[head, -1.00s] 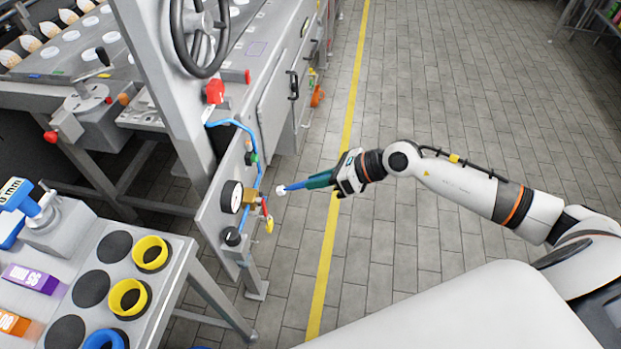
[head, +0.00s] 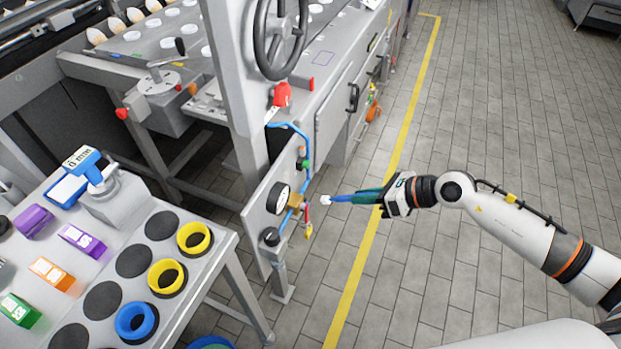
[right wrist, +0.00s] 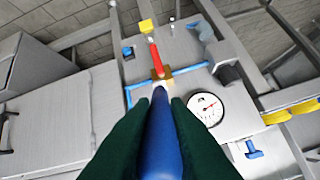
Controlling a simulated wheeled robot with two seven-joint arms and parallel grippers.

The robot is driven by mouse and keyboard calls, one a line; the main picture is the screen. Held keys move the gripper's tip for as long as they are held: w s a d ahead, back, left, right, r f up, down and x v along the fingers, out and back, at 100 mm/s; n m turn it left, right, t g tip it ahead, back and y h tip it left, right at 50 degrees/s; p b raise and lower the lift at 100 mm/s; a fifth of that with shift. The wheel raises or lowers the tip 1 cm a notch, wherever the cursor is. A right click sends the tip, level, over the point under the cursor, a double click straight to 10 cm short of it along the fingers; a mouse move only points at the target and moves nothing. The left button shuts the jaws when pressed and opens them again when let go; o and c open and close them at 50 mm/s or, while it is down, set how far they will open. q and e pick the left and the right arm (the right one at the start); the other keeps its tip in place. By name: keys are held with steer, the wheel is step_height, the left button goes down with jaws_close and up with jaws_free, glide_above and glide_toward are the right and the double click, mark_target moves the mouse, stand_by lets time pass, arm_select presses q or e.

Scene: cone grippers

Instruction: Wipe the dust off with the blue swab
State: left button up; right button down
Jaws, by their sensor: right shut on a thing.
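My right gripper (head: 372,196) has green fingers shut on the blue swab (head: 345,198), which points left with its white tip (head: 326,199) towards the grey machine panel (head: 262,232). In the right wrist view the blue swab (right wrist: 161,145) lies between the green fingers (right wrist: 160,108). Its tip lines up with the brass fitting (right wrist: 166,75), though I cannot tell if they touch; in the head view a small gap shows beside the brass fitting (head: 295,201). I cannot make out any dust. My left gripper is not in view.
The panel carries a round gauge (head: 278,198), a black knob (head: 270,237), a blue pipe (head: 293,127) and a red lever with yellow end (head: 308,230). A table (head: 190,287) with yellow rings (head: 194,237) and coloured blocks stands lower left.

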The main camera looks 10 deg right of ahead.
steer(key=w+a, duration=0.1)
steer(key=w+a+p, duration=0.1)
steer(key=a, duration=0.1)
steer(key=w+a, duration=0.1)
steer(key=shift+a+r, duration=0.1)
steer(key=shift+a, duration=0.15)
steer(key=shift+w+a+p, duration=0.3)
steer(key=shift+w+a, duration=0.25)
steer(key=shift+a, duration=0.2)
steer(key=shift+w+a, duration=0.4)
steer(key=shift+a, duration=0.2)
steer(key=shift+r, duration=0.1)
steer(key=shift+r+p, duration=4.25)
steer(key=shift+r, duration=0.15)
steer(key=shift+f+b, duration=3.45)
steer(key=shift+f, duration=1.15)
steer(key=shift+r+p, duration=4.4)
steer(key=shift+r, duration=0.3)
steer(key=b, duration=0.5)
glide_above(341, 197)
steer(key=w+a, duration=0.2)
steer(key=a, duration=0.1)
steer(key=shift+d+f, duration=0.1)
steer(key=shift+f, duration=3.25)
